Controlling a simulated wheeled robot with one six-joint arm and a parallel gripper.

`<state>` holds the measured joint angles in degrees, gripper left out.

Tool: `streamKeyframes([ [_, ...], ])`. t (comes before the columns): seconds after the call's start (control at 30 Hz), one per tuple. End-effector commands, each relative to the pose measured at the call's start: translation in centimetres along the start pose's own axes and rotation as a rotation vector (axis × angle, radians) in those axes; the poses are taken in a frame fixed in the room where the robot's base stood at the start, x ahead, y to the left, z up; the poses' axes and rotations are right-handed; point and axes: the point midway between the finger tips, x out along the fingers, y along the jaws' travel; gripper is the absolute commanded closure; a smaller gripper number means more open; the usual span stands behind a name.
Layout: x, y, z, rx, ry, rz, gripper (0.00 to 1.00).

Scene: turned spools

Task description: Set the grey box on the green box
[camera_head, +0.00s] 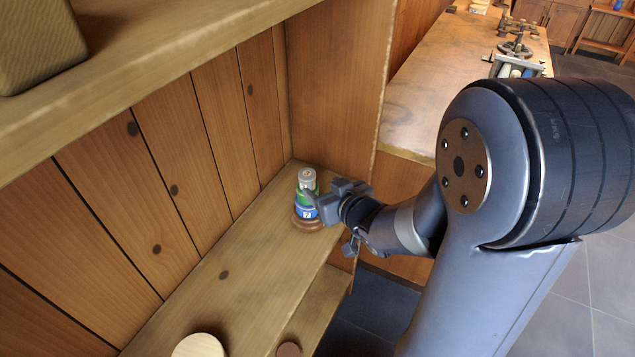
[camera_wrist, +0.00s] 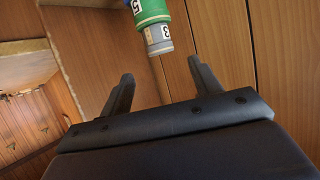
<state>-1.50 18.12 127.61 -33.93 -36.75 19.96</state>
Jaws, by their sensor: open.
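The grey box (camera_head: 307,176) is a small cylinder at the top of an upright stack on the shelf. It sits on the green box (camera_head: 301,190), and their faces appear to touch. In the wrist view the grey box (camera_wrist: 158,40) carries a 3 and the green box (camera_wrist: 149,10) a 5. My gripper (camera_head: 322,204) is beside the stack, partly covering its right side. In the wrist view my gripper (camera_wrist: 160,72) has its two fingers spread with nothing between them, and the grey box lies beyond the fingertips.
Below the green box are a blue piece (camera_head: 306,211) marked 7 and a brown round base (camera_head: 303,223). A pale round piece (camera_head: 198,346) and a dark brown one (camera_head: 289,350) are at the front. The shelf (camera_head: 225,270) is bare between; panels and an upper shelf (camera_head: 150,60) enclose it.

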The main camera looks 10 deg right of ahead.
Motion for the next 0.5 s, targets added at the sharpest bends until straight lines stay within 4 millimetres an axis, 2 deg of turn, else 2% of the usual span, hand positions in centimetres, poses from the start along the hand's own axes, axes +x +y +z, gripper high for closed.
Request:
streamKeyframes([
  [0.2,-1.8,0.0,-0.1,-0.001,0.001,0.001,0.4],
  [0.5,-2.1,0.0,0.0,0.0,0.0,0.0,0.4],
])
